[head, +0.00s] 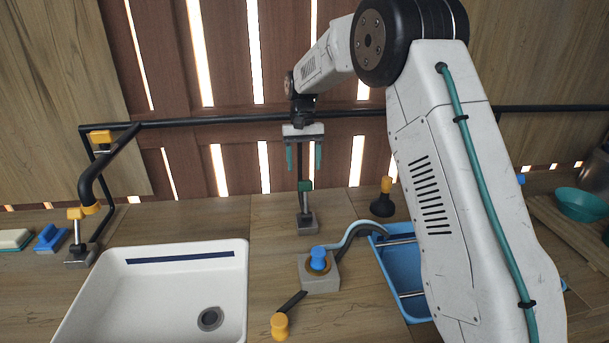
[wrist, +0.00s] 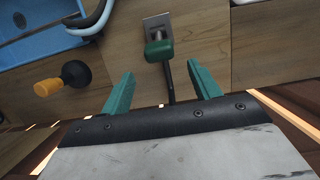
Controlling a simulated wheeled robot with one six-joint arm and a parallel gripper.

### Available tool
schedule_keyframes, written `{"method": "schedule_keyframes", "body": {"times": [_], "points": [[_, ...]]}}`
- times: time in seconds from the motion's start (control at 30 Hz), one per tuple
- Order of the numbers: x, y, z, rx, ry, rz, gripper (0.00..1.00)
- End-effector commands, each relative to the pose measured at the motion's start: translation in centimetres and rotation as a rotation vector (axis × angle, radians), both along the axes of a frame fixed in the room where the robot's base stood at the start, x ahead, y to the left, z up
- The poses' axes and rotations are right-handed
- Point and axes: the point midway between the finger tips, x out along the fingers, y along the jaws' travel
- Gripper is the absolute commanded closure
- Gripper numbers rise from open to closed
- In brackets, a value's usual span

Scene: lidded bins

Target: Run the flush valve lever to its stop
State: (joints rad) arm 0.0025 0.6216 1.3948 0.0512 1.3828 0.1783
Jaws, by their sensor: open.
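My gripper (head: 304,155) hangs open and empty, fingers down, above a green-knobbed lever. Its teal fingers show in the wrist view (wrist: 161,92). The lever has a green knob (head: 305,186) and stands upright from a grey base (head: 307,224) on the counter. In the wrist view the green knob (wrist: 159,50) lies beyond the fingertips, roughly midway between them and apart from both. A dark rod runs from the knob toward my gripper. No label shows, so I cannot tell for certain whether this is the flush valve lever.
A white sink (head: 160,290) is at left. A blue-knobbed fitting (head: 318,260) and yellow-ended handle (head: 280,326) stand in front. A yellow-handled plunger (head: 383,200) and blue basin (head: 400,270) are at right. A dark rail (head: 220,120) crosses behind my gripper.

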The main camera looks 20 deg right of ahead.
Motion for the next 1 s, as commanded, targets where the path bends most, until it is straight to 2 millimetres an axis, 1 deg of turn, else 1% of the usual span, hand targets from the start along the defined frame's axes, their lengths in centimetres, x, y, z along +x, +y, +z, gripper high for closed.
{"method": "schedule_keyframes", "body": {"times": [0.03,0.1,0.2,0.43,0.47,0.5,0.57,0.6,0.63,0.67,0.77,0.8,0.87,0.9,0.97,1.0], "points": [[0.2,-0.1,0.6,0.000,-0.001,0.000,0.38],[0.3,-0.1,1.2,0.000,-0.001,0.000,0.38],[0.5,-0.1,1.7,0.000,0.000,0.000,0.38],[0.4,-0.1,1.8,0.000,0.000,0.000,0.38],[0.4,-0.1,1.8,0.000,0.001,0.000,0.44],[0.4,-0.1,1.7,0.001,0.002,-0.004,0.55],[0.1,-0.1,1.6,0.010,0.007,-0.028,0.72],[-0.3,-0.1,1.4,0.023,0.016,-0.061,0.83],[-0.7,-0.1,1.2,0.036,0.024,-0.098,0.91],[-1.2,0.0,0.9,0.055,0.038,-0.148,0.99],[-3.7,0.4,-0.1,0.139,0.113,-0.402,1.00],[-5.0,0.7,-0.5,0.181,0.162,-0.539,1.00],[-6.7,1.2,-0.9,0.244,0.244,-0.757,1.00],[-7.8,1.5,-1.0,0.281,0.308,-0.903,1.00],[-9.1,1.9,-1.1,0.334,0.412,-1.121,1.00],[-9.9,2.1,-1.0,0.367,0.488,-1.266,1.00]]}}
